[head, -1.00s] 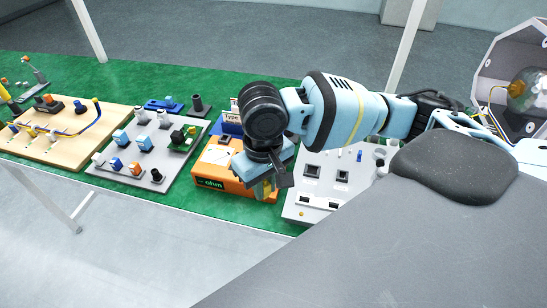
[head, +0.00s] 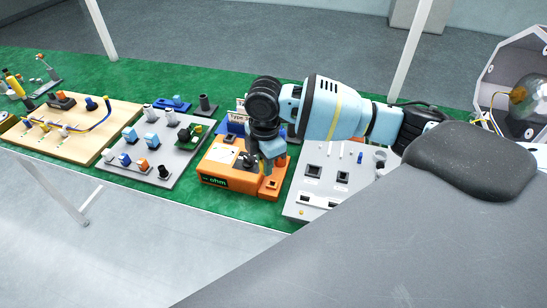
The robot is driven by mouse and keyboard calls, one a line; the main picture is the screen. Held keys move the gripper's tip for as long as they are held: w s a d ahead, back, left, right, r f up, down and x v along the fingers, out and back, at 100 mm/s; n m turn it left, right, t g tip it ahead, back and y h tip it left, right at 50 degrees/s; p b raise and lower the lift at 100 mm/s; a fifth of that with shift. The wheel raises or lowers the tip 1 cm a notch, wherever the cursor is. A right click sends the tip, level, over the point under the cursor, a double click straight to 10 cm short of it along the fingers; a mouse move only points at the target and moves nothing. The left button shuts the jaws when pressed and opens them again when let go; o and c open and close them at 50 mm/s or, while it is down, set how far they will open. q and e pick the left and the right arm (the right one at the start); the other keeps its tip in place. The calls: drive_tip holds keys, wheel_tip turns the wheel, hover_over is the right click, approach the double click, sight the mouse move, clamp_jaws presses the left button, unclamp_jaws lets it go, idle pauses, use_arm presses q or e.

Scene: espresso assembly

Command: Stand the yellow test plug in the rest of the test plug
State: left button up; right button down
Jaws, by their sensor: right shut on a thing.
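My right gripper (head: 266,164) points down over the right part of the orange ohm meter (head: 226,173). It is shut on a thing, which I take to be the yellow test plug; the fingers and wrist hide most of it. Below the fingertips, a dark square opening (head: 271,184) shows in the low right part of the meter; it may be the rest of the test plug, but I cannot tell for sure. I cannot tell whether the plug touches it. My left gripper is not in view.
A grey panel (head: 310,190) with sockets stands right of the meter. A grey board (head: 186,165) with connectors and a wooden board (head: 80,143) with cables lie to the left. A blue type-labelled holder (head: 236,126) stands behind the meter. Green mat shows between them.

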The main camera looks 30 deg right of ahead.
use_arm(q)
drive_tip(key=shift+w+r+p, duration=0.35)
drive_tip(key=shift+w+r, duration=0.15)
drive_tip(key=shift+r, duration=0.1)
use_arm(e)
drive_tip(key=d+n, duration=0.1)
drive_tip(key=n, duration=0.2)
drive_tip(key=w+d+f+n, duration=0.1)
drive_tip(key=n, duration=0.1)
drive_tip(key=w+d+f+n, duration=0.1)
drive_tip(key=n, duration=0.2)
drive_tip(key=shift+w+d+f+n, duration=0.15)
drive_tip(key=shift+d+f+n, duration=0.1)
drive_tip(key=shift+d+n, duration=0.05)
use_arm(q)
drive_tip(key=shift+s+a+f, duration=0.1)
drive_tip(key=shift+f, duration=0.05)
use_arm(e)
drive_tip(key=shift+f, duration=0.2)
